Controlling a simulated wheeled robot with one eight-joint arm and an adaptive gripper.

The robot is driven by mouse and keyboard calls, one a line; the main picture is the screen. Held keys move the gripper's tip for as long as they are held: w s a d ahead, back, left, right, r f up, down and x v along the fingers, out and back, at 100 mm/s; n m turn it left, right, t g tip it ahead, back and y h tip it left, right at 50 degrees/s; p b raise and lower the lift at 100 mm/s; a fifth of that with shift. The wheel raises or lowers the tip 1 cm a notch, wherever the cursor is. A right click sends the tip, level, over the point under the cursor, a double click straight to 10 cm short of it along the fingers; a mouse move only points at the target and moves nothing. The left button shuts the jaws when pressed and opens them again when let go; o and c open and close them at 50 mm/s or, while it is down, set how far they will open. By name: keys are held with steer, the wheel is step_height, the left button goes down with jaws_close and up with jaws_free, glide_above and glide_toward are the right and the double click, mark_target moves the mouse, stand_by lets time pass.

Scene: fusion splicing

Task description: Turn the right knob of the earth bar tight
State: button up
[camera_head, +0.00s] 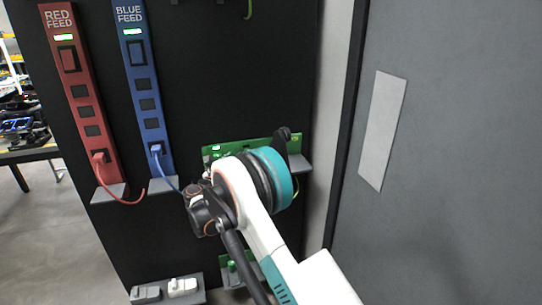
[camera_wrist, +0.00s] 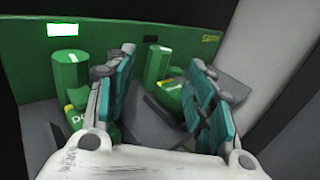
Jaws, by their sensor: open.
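The earth bar is a green panel with a white lit label; its face shows in the wrist view (camera_wrist: 35,65) and, partly hidden by my arm, in the head view (camera_head: 235,146). The right knob (camera_wrist: 157,64), a green post with a white mark on top, shows between my fingers in the wrist view. My gripper (camera_wrist: 163,60) is open, its teal fingers either side of the knob. Contact cannot be told. A left green knob (camera_wrist: 71,76) stands outside the left finger. In the head view, my wrist hides the knobs and most of the gripper.
A grey shelf (camera_head: 299,163) carries the bar. The red feed strip (camera_head: 83,100) and blue feed strip (camera_head: 143,90), with cables plugged in, stand to the left. A grey panel (camera_head: 450,130) is close on the right. A lower shelf (camera_head: 166,292) holds white and grey blocks.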

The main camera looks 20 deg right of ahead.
steer(key=x, duration=0.7)
steer(key=shift+w+d, duration=0.25)
steer(key=shift+d, duration=0.05)
steer(key=shift+s+d+n+t+y, duration=0.1)
steer(key=shift+d+n+t+y, duration=0.1)
steer(key=shift+n+t+y, duration=0.45)
steer(key=p+v, duration=0.4)
steer(key=v, duration=1)
steer(key=s+d+r+m+g+y+b, duration=0.1)
steer(key=s+d+r+m+g, duration=0.1)
steer(key=s+d+r+m, duration=0.3)
steer(key=s+d+r+m+g+y, duration=0.2)
steer(key=s+d+r+m+g, duration=0.1)
steer(key=s+d+r+m, duration=0.3)
steer(key=shift+s+r+m+b, duration=0.35)
steer(key=shift+s+r+m, duration=0.9)
steer(key=shift+s, duration=1.05)
steer(key=shift+d+r+y, duration=0.1)
steer(key=shift+r+y, duration=0.1)
steer(key=shift+y, duration=0.05)
